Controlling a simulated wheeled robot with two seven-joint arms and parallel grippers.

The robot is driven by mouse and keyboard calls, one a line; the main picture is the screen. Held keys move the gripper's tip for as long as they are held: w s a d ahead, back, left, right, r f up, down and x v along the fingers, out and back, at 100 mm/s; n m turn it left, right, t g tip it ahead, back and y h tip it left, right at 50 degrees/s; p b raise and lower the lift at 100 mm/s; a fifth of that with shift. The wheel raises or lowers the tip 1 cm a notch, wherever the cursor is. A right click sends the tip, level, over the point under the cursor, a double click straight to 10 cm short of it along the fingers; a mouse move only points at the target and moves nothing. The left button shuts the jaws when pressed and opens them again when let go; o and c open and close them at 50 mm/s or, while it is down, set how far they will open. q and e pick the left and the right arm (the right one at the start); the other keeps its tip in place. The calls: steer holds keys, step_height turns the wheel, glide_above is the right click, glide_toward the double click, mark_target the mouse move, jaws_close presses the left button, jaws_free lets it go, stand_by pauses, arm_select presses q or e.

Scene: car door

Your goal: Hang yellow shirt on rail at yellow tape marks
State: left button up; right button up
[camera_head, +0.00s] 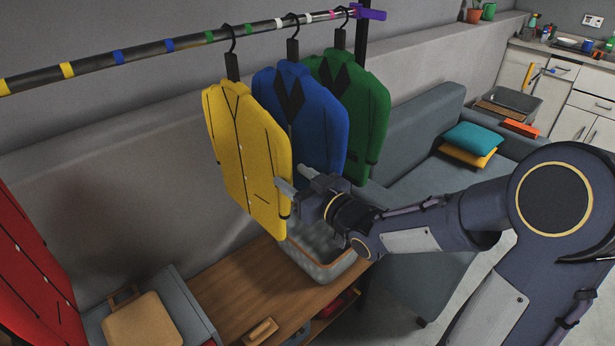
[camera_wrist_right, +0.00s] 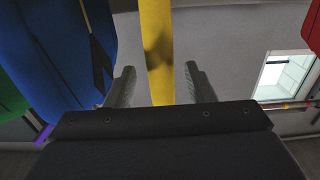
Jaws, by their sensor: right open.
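The yellow shirt (camera_head: 243,150) hangs on a black hanger (camera_head: 231,62) from the rail (camera_head: 145,57), near a green tape band and left of the other hung shirts. Two yellow tape marks (camera_head: 67,69) are on the rail's left part, away from the shirt. My right gripper (camera_head: 297,180) is at the shirt's right edge, low on its side. In the right wrist view the open fingers (camera_wrist_right: 159,82) stand on either side of the shirt's narrow yellow edge (camera_wrist_right: 157,40), with gaps on both sides. My left gripper is not in view.
A blue shirt (camera_head: 318,115) and a green shirt (camera_head: 367,115) hang close to the right. A red garment (camera_head: 35,275) is at far left. Below are a wooden bench (camera_head: 245,290) and a grey basket (camera_head: 325,268). A sofa (camera_head: 410,145) stands behind. The rail between shirt and yellow marks is clear.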

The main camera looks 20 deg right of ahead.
mark_target(279, 164)
steer(key=p+x, duration=0.1)
steer(key=x, duration=0.4)
steer(key=shift+w+a, duration=0.15)
steer(key=shift+w, duration=0.2)
steer(key=shift+c, duration=0.3)
jaws_close()
steer(key=shift+r, duration=0.1)
steer(key=shift+r, duration=0.3)
